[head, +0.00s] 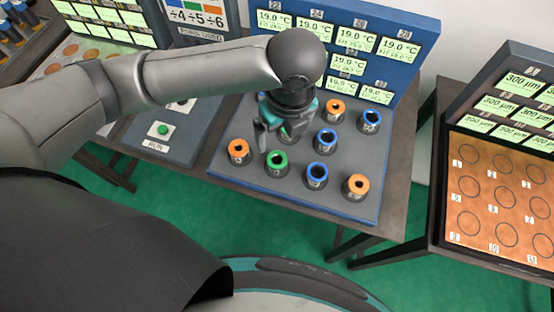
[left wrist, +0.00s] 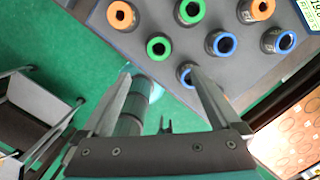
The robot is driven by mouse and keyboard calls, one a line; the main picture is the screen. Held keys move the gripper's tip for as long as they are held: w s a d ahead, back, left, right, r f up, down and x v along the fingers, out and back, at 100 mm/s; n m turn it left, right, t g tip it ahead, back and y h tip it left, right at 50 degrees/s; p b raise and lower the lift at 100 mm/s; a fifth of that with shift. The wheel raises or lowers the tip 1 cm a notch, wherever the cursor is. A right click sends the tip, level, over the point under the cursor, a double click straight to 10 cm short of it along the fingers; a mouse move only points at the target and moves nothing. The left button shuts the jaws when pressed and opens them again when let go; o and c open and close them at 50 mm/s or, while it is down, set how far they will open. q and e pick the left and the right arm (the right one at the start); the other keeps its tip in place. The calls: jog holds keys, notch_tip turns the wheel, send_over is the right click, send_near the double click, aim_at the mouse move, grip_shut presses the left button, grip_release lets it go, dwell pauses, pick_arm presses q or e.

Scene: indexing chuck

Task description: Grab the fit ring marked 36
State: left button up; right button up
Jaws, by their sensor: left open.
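Several fit rings with orange, green or blue tops stand on a grey board (head: 226,127). Their number marks are too small to read, so I cannot tell which is 36. In the head view these include a green ring (head: 277,162), blue rings (head: 317,173) and (head: 326,140), and orange rings (head: 238,150) and (head: 356,186). My left gripper (head: 284,140) is over the board's left middle, open and pointing down. In the left wrist view its open fingers (left wrist: 162,76) are apart; a blue ring (left wrist: 187,73) shows near the right fingertip and a green ring (left wrist: 158,47) lies beyond. My right gripper is out of view.
A blue panel with temperature displays (head: 352,38) stands behind the board. Left is a grey console with a green RUN button (head: 163,129). Right is a table with a copper-coloured plate (head: 500,195) of marked circles and a display panel. Green floor lies in front.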

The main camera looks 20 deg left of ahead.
pick_arm(q)
jog(key=b, duration=0.1)
send_over(277, 159)
jog(key=f, duration=0.9)
jog(key=shift+s+d+f, duration=0.15)
jog(key=shift+s, duration=0.05)
jog(key=shift+w+f+b, duration=0.2)
jog(key=shift+f+b, duration=0.15)
jog(key=shift+f, duration=2.55)
jog(key=shift+c, duration=0.2)
grip_shut()
jog(key=shift+r, duration=0.1)
